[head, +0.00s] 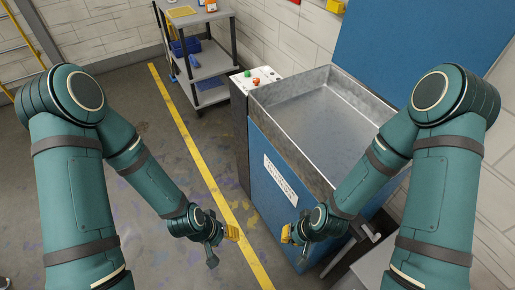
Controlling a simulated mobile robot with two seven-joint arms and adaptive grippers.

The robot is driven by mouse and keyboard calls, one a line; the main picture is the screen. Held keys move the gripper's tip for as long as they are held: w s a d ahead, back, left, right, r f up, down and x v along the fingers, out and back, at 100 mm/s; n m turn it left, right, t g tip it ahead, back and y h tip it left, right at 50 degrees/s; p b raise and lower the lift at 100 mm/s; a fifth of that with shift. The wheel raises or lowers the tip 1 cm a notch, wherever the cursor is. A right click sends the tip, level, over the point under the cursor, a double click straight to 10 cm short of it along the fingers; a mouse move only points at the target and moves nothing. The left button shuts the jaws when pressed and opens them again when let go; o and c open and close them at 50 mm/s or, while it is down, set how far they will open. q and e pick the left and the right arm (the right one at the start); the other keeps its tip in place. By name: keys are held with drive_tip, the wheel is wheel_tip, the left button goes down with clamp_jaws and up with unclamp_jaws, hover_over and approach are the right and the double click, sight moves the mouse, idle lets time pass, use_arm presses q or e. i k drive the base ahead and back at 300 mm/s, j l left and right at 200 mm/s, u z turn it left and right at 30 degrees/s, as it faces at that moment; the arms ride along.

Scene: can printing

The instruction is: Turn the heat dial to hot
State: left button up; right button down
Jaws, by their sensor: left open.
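A blue machine with an open grey metal basin (318,125) stands right of centre. A small white control panel (262,80) sits at its far left corner, with a green and a red knob or button on it. I cannot tell which part, if any, is the heat dial, and no hot mark can be read. My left gripper (223,246) is open and empty, low over the floor left of the machine. My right gripper (296,240) is in front of the machine's blue side, away from the panel; its jaw opening is unclear.
A grey shelf cart (208,62) with blue bins stands behind, left of the panel. A yellow line (190,140) runs along the floor. A blue lid or panel (420,50) rises behind the basin. The floor at left is mostly clear.

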sight(256, 80)
drive_tip(key=z, duration=0.85)
drive_tip(key=j+z, duration=0.85)
drive_tip(key=z, duration=0.15)
drive_tip(key=j+z, duration=0.15)
drive_tip(key=j, duration=0.15)
drive_tip(key=k+j+z, duration=0.15)
drive_tip(key=j, duration=0.15)
drive_tip(key=k+j+z, duration=0.2)
drive_tip(key=k+j, duration=0.1)
drive_tip(key=j, duration=0.25)
drive_tip(key=k+j, duration=0.1)
drive_tip(key=j, duration=0.25)
drive_tip(key=k+j+z, duration=0.1)
drive_tip(key=j, duration=0.25)
